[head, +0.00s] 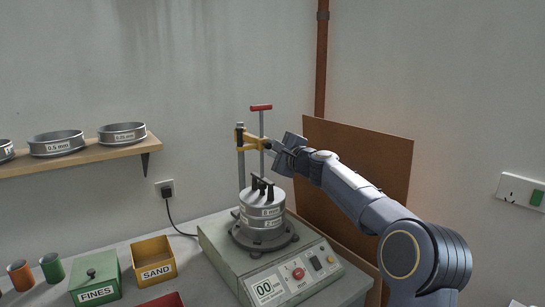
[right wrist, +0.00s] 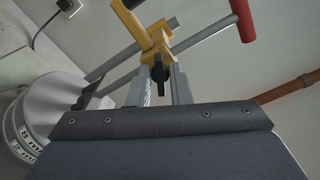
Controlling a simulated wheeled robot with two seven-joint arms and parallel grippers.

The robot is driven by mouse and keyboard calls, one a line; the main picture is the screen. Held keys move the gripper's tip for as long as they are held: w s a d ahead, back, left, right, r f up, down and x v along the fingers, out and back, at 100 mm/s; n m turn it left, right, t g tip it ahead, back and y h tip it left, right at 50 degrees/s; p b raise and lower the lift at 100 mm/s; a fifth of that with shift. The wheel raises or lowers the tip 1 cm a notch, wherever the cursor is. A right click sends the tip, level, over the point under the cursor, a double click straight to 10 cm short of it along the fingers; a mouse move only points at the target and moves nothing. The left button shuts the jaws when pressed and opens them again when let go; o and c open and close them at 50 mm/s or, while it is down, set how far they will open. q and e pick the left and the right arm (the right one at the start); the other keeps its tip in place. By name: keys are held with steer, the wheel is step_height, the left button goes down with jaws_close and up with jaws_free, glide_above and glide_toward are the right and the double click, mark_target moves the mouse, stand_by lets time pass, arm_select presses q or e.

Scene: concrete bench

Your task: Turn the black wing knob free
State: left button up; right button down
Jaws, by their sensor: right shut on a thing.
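The black wing knob (right wrist: 160,73) sits on the yellow clamp (right wrist: 158,42), as the right wrist view shows. My right gripper (right wrist: 162,75) is shut on the knob, one grey finger on each side of it. In the head view the yellow clamp (head: 251,143) joins a grey post (head: 241,165) and a thin rod with a red T-handle (head: 261,107). My right gripper (head: 274,147) reaches the clamp from the right there, and the knob is too small to make out. My left gripper is not in view.
Below the clamp, a sieve stack (head: 262,211) with a dark bar on top stands on the green-grey shaker (head: 225,245). A brown board (head: 390,150) leans on the wall behind my right arm. Green FINES (head: 96,294) and yellow SAND (head: 156,272) boxes stand at left.

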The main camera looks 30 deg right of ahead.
steer(key=n+b, duration=0.3)
steer(key=n, duration=0.2)
steer(key=shift+f, duration=0.15)
steer(key=shift+n, duration=0.4)
steer(key=c, duration=1.3)
jaws_free()
steer(key=shift+c, duration=0.2)
steer(key=s+b, duration=0.3)
steer(key=s, duration=0.4)
steer(key=shift+s+d, duration=0.3)
steer(key=shift+s, duration=0.1)
